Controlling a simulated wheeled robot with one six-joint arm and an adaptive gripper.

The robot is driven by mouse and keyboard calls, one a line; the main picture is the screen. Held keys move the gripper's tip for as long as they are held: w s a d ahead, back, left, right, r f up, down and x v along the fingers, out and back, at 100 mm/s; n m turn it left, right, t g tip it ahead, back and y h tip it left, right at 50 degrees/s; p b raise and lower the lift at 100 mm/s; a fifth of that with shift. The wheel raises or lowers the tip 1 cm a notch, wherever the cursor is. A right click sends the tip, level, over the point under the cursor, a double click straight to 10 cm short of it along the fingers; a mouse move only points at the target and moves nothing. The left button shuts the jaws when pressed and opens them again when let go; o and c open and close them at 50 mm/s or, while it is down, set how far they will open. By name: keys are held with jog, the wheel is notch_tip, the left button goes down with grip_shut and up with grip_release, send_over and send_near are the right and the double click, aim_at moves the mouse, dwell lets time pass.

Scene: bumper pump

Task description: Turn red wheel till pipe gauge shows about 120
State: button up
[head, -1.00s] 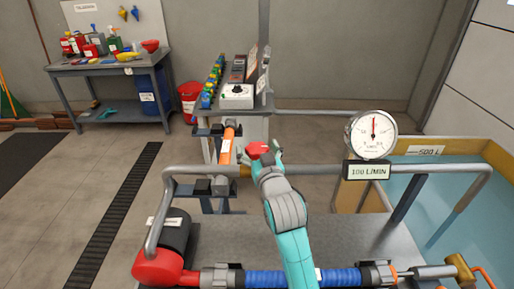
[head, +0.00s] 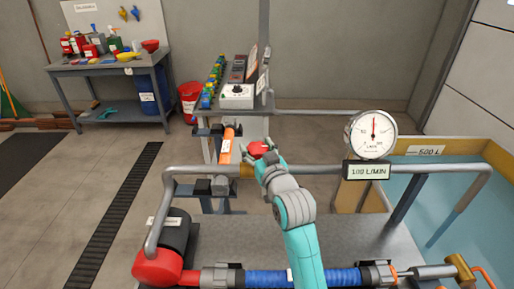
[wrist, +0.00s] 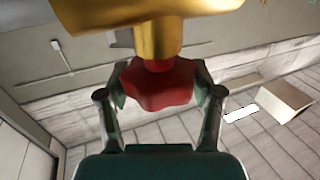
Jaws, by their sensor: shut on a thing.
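The red wheel (head: 258,147) sits at the pipe, and its lobed rim fills the space between my fingers in the wrist view (wrist: 155,88). A brass stem (wrist: 158,40) runs up from it. My gripper (head: 263,156) is shut on the red wheel, one finger on each side. The round pipe gauge (head: 372,134) stands on the pipe at the right; its needle points nearly straight up. The small display (head: 366,170) below it reads 100 L/MIN. The fine numbers on the dial are too small to read surely.
A control box (head: 236,96) stands behind on a stand. An open water tank (head: 450,215) labelled 500 L is at the right. A workbench (head: 110,66) with bottles is at the back left.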

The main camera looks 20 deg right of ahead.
jog(key=shift+n+y, duration=1)
jog(key=shift+y, duration=0.6)
jog(key=shift+n+g+y, duration=0.3)
jog(key=shift+y, duration=0.1)
jog(key=o, duration=1.1)
jog(key=shift+o, duration=0.2)
jog(key=shift+s, duration=0.1)
jog(key=v, duration=1.1)
jog(key=shift+s, duration=0.4)
jog(key=shift+d, duration=0.1)
